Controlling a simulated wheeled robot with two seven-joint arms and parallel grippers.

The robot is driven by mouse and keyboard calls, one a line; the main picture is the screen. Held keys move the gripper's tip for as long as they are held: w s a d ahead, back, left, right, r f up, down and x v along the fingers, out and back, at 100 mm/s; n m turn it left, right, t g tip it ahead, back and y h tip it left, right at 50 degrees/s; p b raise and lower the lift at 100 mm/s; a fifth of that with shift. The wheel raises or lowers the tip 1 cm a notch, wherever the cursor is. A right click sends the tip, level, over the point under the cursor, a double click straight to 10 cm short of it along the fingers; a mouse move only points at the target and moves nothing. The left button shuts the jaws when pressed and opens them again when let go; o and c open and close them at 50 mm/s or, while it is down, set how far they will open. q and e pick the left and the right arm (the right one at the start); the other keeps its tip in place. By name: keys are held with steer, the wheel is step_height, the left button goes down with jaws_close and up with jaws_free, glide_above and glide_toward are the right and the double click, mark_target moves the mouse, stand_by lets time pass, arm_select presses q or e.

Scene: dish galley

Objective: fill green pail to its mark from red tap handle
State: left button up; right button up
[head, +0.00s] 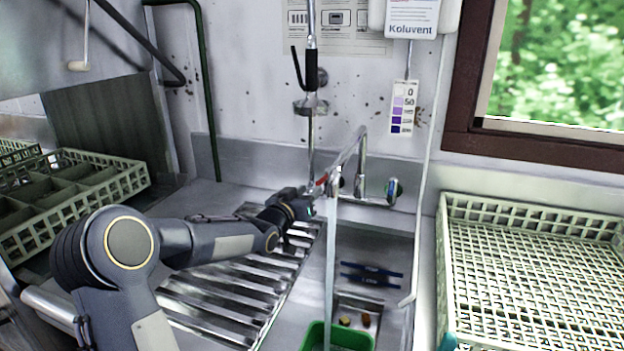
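The green pail (345,337) stands in the sink at the bottom edge of the head view, partly cut off. A pale stream of water (330,265) runs from the tap spout (347,152) down to the pail. The pail's mark and its water level cannot be made out. The red tap handle (322,181) is at the left of the tap. My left gripper (310,200) is right at the red handle; its fingers are small and dark, and I cannot tell whether they are closed on it. My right gripper is not in view.
A ribbed drainboard (225,300) lies under my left arm. Pale crates stand at the left (100,205) and right (530,275). A hanging spray hose (312,75) is behind the tap. Dark blue items (371,275) lie in the sink.

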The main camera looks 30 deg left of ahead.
mark_target(320, 180)
arm_select(q)
steer(key=w+p, duration=0.1)
steer(key=w, duration=0.5)
steer(key=shift+w+a, duration=0.15)
steer(key=shift+w, duration=0.2)
jaws_close()
